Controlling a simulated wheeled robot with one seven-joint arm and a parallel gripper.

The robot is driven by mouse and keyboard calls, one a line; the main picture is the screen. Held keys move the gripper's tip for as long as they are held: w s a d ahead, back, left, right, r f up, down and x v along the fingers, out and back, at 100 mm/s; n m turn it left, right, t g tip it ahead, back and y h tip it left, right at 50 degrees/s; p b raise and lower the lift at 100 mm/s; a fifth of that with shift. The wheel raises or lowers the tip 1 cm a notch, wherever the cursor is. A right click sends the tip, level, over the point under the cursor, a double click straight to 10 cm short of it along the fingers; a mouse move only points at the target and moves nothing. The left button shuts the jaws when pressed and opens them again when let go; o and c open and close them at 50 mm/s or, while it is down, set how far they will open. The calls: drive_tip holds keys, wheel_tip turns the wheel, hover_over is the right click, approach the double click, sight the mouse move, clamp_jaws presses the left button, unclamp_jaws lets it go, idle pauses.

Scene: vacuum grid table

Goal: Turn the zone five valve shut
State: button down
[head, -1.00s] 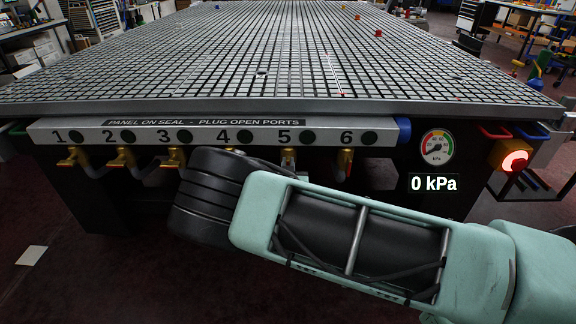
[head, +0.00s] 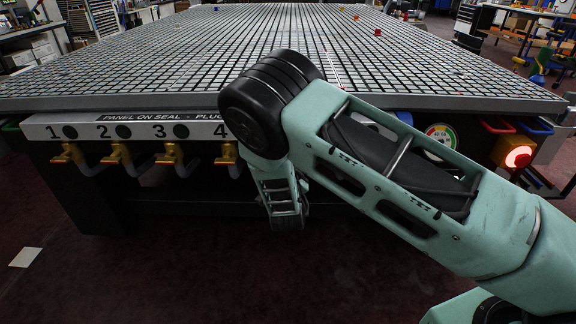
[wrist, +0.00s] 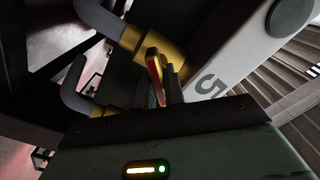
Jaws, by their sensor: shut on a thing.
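The zone five valve (wrist: 138,42) is brass and sits beside the number 5 (wrist: 208,87) on the light label strip in the wrist view. Its flat handle (wrist: 154,62) stands between the dark fingers of my gripper (wrist: 166,88), which is shut on it. I cannot tell whether the valve is open or closed. In the head view my arm hides the zone five valve, its label and my fingertips.
Valves one to three (head: 120,155) show in a row under the table's front edge (head: 110,104); the zone four valve is partly visible. The pressure gauge (head: 440,133) is partly covered by my arm. A red lamp (head: 518,157) glows at the right.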

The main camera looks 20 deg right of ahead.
drive_tip(key=m+b, duration=0.1)
drive_tip(key=m, duration=0.1)
drive_tip(key=m+b, duration=0.4)
drive_tip(key=shift+d+f, duration=0.1)
drive_tip(key=shift+f, duration=0.25)
drive_tip(key=shift+s+m+b, duration=0.1)
drive_tip(key=shift+m+b, duration=1.15)
drive_tip(key=shift+m, duration=0.35)
drive_tip(key=shift+r, duration=0.1)
drive_tip(key=c, duration=1.5)
unclamp_jaws()
drive_tip(key=p+v, duration=0.1)
drive_tip(key=v, duration=1.6)
drive_tip(key=shift+s, duration=0.2)
